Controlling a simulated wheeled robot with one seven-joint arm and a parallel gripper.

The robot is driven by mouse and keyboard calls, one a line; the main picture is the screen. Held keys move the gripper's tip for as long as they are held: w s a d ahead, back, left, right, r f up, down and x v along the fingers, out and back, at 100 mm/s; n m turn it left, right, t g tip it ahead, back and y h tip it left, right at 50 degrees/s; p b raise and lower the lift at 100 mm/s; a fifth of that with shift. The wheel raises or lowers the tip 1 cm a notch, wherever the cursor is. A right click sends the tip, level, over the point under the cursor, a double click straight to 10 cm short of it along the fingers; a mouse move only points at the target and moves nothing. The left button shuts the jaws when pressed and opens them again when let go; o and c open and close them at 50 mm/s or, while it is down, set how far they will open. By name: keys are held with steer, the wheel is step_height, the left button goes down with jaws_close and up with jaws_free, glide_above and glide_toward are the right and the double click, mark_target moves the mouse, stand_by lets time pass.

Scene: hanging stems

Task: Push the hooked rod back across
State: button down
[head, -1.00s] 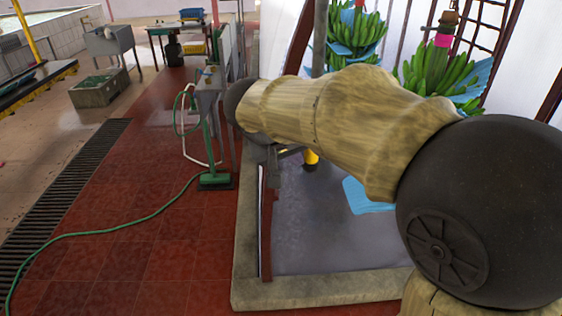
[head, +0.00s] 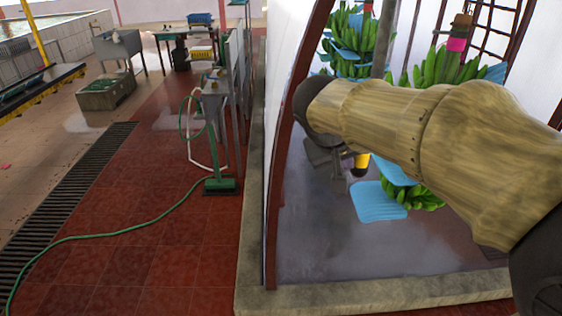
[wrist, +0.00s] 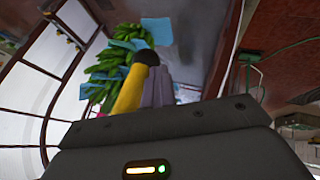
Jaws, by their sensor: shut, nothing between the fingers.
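The hooked rod (head: 383,40) hangs as a grey pole in the head view, slightly tilted. My forearm hides its middle. Its yellow lower part with a black end (head: 362,162) shows below the forearm. Its upper end and hook are out of view. In the wrist view the yellow part (wrist: 131,88) stands just left of my gripper fingers (wrist: 158,86). They look in contact or nearly so, but I cannot tell for sure. My gripper (head: 338,165) is shut and empty, its grey fingers beside the rod's lower end and partly hidden by my forearm in the head view.
Green banana bunches (head: 348,45) with blue sheets hang behind the rod. A blue sheet (head: 378,201) is low near them. A dark red frame post (head: 274,210) and a low concrete curb (head: 250,245) lie left. A green hose (head: 110,233) crosses the tiled floor.

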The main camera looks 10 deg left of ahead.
steer(key=shift+d, duration=0.1)
steer(key=s+a+r+b, duration=0.2)
steer(key=s+a+r, duration=0.4)
steer(key=s+r, duration=0.1)
steer(key=shift+a+r, duration=0.25)
steer(key=shift+r, duration=0.3)
steer(key=shift+s, duration=0.1)
